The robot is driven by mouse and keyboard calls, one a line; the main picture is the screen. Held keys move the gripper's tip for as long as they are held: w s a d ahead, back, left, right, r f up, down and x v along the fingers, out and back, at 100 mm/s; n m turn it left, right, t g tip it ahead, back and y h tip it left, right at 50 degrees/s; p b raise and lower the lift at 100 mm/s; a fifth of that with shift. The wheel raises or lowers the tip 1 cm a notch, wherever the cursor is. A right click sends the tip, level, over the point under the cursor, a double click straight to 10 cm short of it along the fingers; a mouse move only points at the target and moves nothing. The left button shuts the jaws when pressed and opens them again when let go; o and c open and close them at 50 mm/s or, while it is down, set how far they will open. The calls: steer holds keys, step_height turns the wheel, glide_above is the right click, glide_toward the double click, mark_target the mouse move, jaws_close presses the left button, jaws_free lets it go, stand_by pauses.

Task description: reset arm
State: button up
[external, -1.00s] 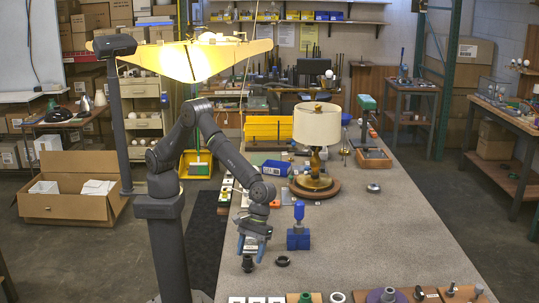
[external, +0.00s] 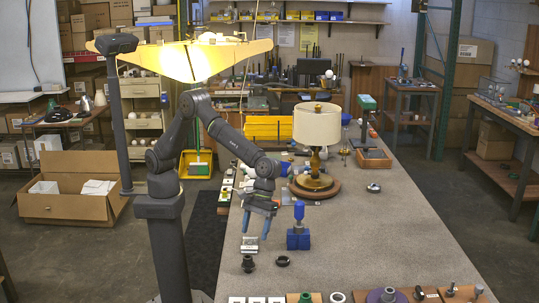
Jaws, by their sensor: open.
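My gripper (external: 257,222) hangs over the left side of the workbench, with its two blue fingers apart and nothing visible between them. Below it, a small grey metallic block (external: 250,244) sits on the bench, apart from the fingertips as far as I can tell. A black fitting (external: 248,263) stands just in front of the block, with a black ring (external: 283,261) lying to its right. A lamp with a cream shade (external: 316,125) and brass body (external: 315,170) stands upright on a round wooden base (external: 314,188) farther back.
A blue vise-like tool (external: 298,238) stands close to the right of my gripper. Wooden blocks with small parts (external: 387,296) line the front edge. A yellow bin (external: 268,128) and a wooden box (external: 373,158) are at the back. The right middle of the bench (external: 390,235) is clear.

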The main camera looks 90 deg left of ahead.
mark_target(248, 262)
steer(key=x, duration=1.2)
steer(key=shift+a+f, duration=0.1)
steer(key=shift+f, duration=0.15)
step_height(248, 262, up, 3)
steer(key=shift+w+r, duration=0.1)
steer(key=shift+r, duration=0.5)
steer(key=shift+f, duration=0.1)
